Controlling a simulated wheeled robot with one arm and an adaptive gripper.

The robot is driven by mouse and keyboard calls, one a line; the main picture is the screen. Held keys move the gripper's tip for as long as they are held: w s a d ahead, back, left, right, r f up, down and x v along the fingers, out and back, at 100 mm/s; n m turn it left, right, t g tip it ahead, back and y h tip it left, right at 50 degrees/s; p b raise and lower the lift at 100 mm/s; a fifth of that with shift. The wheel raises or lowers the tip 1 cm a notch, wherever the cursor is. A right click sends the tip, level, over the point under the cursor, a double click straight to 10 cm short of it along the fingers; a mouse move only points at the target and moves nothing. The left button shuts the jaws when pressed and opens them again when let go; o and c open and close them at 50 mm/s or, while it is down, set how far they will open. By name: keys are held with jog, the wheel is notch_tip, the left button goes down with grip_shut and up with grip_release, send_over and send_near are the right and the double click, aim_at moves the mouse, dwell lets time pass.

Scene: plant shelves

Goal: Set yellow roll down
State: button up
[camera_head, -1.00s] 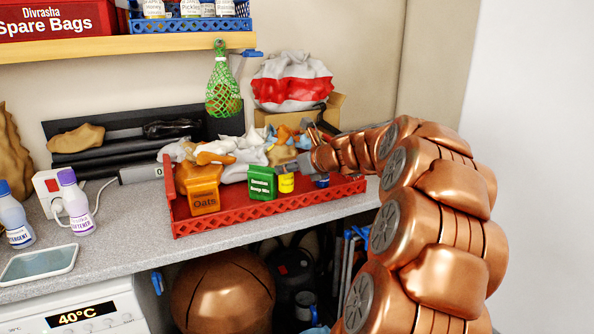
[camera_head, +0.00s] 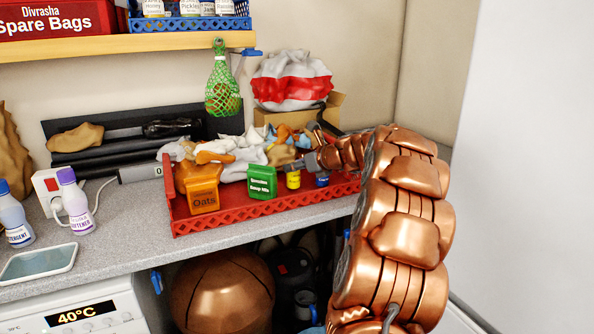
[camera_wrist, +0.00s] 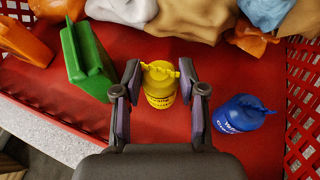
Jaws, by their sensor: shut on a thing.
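The yellow thing (camera_head: 293,180) looks like a small lidded bottle rather than a roll. It is upright at the right part of the red tray (camera_head: 260,215), between a green box (camera_head: 262,183) and a blue bottle (camera_head: 322,180). In the wrist view the yellow bottle (camera_wrist: 160,92) stands between the two fingers of my gripper (camera_wrist: 160,80), which is shut on it. The tray's red floor (camera_wrist: 150,52) shows around it. I cannot tell whether its base touches that floor. My gripper (camera_head: 300,164) reaches in from the right in the head view.
The blue bottle (camera_wrist: 242,113) is close to the right finger, and the green box (camera_wrist: 86,60) is to the left. Crumpled bags (camera_wrist: 195,15) lie along the back. An orange oats tub (camera_head: 203,190) stands at the left. Red floor is bare between these things.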

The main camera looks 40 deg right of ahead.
jog(key=shift+f, duration=0.6)
jog(key=shift+f, duration=0.15)
jog(key=o, duration=1.1)
jog(key=shift+o, duration=0.2)
jog(key=v, duration=1.2)
